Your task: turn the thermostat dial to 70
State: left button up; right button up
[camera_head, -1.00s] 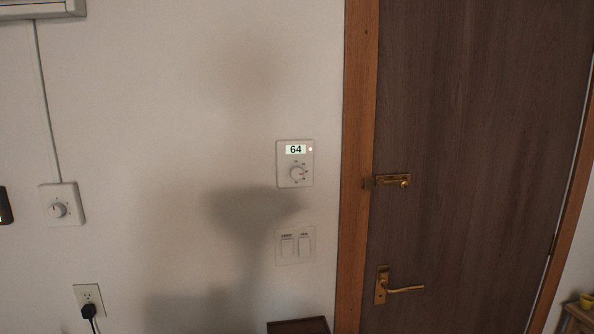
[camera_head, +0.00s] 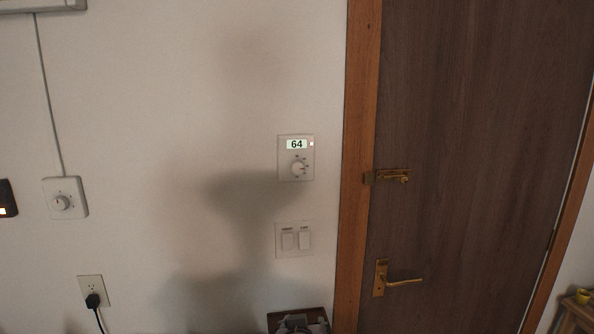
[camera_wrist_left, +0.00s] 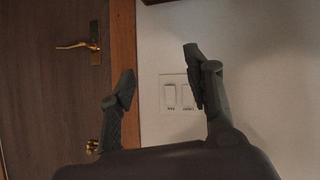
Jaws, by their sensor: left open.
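The thermostat (camera_head: 295,158) is a pale plate on the wall left of the door. Its lit display (camera_head: 297,144) reads 64, with a small light beside it. Its round dial (camera_head: 298,169) sits below the display, ringed by marks too small to read. My left gripper (camera_wrist_left: 155,75) shows in the left wrist view, open and empty, fingers apart in front of the wall and door frame. That view appears upside down and does not show the thermostat. In the head view I cannot clearly make out either gripper; a dark shape is at the bottom edge.
A double switch plate (camera_head: 295,239) is below the thermostat; it also shows in the left wrist view (camera_wrist_left: 176,94). Another dial plate (camera_head: 64,198) and an outlet with a plug (camera_head: 92,291) are at left. The door has a brass latch (camera_head: 388,176) and handle (camera_head: 401,281).

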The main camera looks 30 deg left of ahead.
pick_arm(q)
jog(key=w+a+r+n+t+y, duration=0.1)
jog(key=w+r+n+t+y, duration=0.25)
jog(key=r, duration=1.15)
jog(key=n+y, duration=0.2)
jog(key=n, duration=0.3)
send_near(297, 169)
jog(key=shift+t, duration=0.35)
jog(key=p+x, duration=0.7)
jog(key=p, duration=0.1)
jog(key=shift+w+a, duration=0.1)
jog(key=shift+a, duration=0.1)
jog(key=shift+w+a+f, duration=0.15)
jog(key=shift+w+a, duration=0.05)
jog(key=shift+w, duration=0.1)
jog(key=shift+c, duration=1.3)
grip_shut()
